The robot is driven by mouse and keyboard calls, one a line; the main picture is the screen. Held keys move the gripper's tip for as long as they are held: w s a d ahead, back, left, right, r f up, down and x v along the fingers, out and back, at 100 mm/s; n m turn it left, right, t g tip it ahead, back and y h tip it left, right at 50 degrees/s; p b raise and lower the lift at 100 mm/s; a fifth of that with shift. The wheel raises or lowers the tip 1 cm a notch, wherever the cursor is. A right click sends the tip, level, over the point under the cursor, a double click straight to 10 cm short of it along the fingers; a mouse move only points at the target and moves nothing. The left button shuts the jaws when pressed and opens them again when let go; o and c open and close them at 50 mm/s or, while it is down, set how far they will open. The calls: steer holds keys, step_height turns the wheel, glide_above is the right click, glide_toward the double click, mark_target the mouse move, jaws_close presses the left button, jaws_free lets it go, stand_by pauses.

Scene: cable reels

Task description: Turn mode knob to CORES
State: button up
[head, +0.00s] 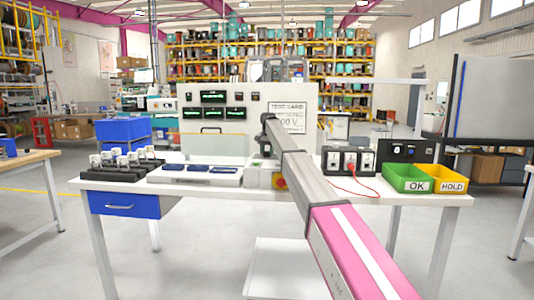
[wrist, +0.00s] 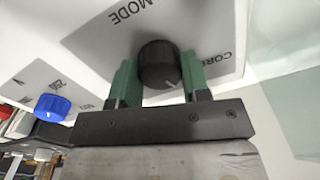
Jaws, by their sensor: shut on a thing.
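The mode knob (wrist: 157,62) is round and black on a grey plate, with the word MODE beside it and a partly cut-off label starting CORE to its right in the wrist view. My gripper (wrist: 159,78) has its green fingers on either side of the knob, shut on it. A small white mark shows on the knob's lower right edge; I cannot tell exactly which label it faces.
A blue knob (wrist: 52,107) with number labels is to the left of my gripper in the wrist view. On the bench stand a black socket box (head: 348,160) with a red lead, a green OK bin (head: 404,183) and a yellow HOLD bin (head: 449,184).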

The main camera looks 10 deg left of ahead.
mark_target(268, 152)
steer(key=n, duration=0.7)
stand_by(0.7)
steer(key=o, duration=0.9)
steer(key=shift+r, duration=0.15)
step_height(268, 152, up, 11)
steer(key=shift+w+d+f, duration=0.1)
steer(key=shift+d+f, duration=0.05)
steer(key=shift+f, duration=0.05)
